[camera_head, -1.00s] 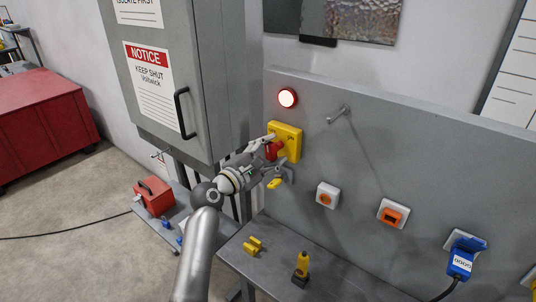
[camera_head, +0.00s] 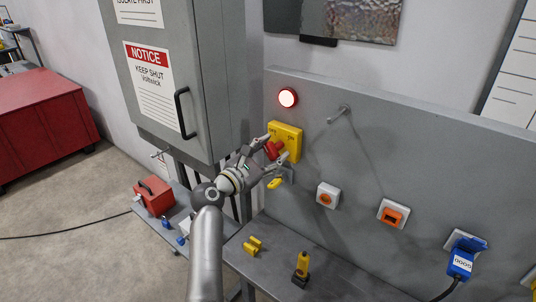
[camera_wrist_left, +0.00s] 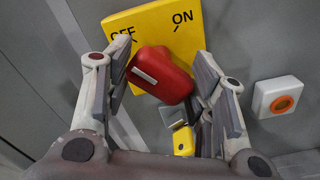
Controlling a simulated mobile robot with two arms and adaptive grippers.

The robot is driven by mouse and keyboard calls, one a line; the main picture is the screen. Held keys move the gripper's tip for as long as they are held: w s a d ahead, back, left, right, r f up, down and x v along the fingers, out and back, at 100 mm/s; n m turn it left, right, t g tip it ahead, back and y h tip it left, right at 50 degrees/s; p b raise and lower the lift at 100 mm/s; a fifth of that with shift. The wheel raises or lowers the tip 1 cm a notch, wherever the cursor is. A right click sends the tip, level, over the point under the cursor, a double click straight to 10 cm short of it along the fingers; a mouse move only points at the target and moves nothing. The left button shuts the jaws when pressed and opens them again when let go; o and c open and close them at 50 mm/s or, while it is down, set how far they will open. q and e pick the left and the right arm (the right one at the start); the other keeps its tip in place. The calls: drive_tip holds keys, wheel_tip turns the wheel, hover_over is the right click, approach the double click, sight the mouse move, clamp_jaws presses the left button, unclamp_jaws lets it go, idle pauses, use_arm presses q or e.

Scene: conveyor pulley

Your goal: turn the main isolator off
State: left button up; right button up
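The main isolator is a yellow plate (camera_head: 287,133) on the grey panel, with a red handle on its front. In the left wrist view the plate (camera_wrist_left: 180,35) is marked OFF at left and ON at right. The red handle (camera_wrist_left: 165,82) is tilted, and a white line on it slants toward the OFF side. My left gripper (camera_head: 276,148) is open at the isolator, with a finger on each side of the handle. In the wrist view a gap shows beside the right finger; contact at the left finger is unclear. My right gripper is out of view.
A lit red-rimmed lamp (camera_head: 288,97) is above the isolator, and a metal peg (camera_head: 339,114) sticks out to its right. A grey cabinet (camera_head: 215,75) stands close on the left. A shelf (camera_head: 330,276) below holds yellow parts (camera_head: 253,245) and a yellow-black item (camera_head: 301,268).

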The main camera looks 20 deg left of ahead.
sight(268, 154)
use_arm(q)
drive_tip(key=shift+f, duration=0.25)
drive_tip(key=shift+s+a+p, duration=0.15)
drive_tip(key=shift+s+p, duration=0.35)
drive_tip(key=shift+p, duration=0.05)
drive_tip(key=shift+s+a+f+p, duration=0.1)
drive_tip(key=shift+s+a+p, duration=0.15)
drive_tip(key=shift+s+p, duration=0.25)
drive_tip(key=shift+s+a, duration=0.2)
drive_tip(key=shift+s, duration=0.35)
drive_tip(key=shift+s+r, duration=0.2)
drive_tip(key=shift+r, duration=0.05)
drive_tip(key=shift+w, duration=0.2)
drive_tip(key=o, duration=1.2)
drive_tip(key=shift+c, duration=0.2)
drive_tip(key=shift+s+r, duration=0.1)
